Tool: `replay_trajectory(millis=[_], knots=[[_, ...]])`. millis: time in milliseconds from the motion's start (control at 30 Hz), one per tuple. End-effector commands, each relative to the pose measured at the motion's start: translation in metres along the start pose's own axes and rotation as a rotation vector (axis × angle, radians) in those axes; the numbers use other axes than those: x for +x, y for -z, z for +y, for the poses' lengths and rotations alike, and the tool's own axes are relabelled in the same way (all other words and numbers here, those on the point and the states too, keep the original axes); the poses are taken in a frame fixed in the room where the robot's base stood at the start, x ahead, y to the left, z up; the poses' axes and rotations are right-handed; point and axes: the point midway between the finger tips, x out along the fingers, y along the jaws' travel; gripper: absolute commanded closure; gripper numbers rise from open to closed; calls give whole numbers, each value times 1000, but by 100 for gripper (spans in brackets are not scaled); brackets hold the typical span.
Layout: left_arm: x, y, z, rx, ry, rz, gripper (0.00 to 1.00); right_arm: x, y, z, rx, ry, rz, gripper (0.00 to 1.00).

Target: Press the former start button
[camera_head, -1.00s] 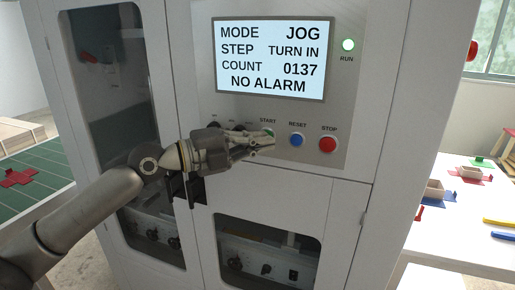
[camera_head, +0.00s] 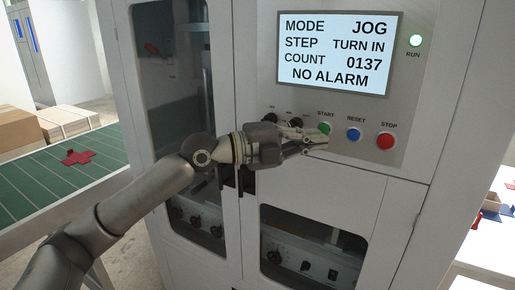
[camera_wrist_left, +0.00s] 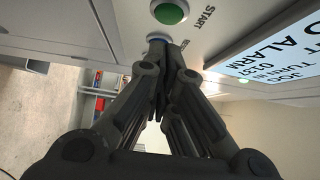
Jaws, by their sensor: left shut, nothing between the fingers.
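The green START button (camera_head: 324,128) is on the machine's grey control panel, below the screen. In the head view its lower part is close behind my left gripper's fingertips (camera_head: 323,140). My left gripper is shut and empty, pointing right along the panel. My right gripper is not in view.
A blue RESET button (camera_head: 354,134) and red STOP button (camera_head: 386,141) are right of START. Dark knobs (camera_head: 296,122) are left of it. The screen (camera_head: 334,53) reads JOG, TURN IN, 0137, NO ALARM. A green conveyor (camera_head: 40,185) is at left.

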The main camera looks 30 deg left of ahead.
Motion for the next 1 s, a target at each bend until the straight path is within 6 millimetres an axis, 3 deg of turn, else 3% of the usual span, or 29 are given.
replay_trajectory(millis=[267,500,700,1000], knots=[[-41,0,7,0,-4,-1,100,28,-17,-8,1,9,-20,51],[-78,1,7,0,-5,1,100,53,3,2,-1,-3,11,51],[-95,1,4,-2,-4,2,100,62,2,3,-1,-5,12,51],[-100,2,1,-1,-4,4,100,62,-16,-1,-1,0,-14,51]])
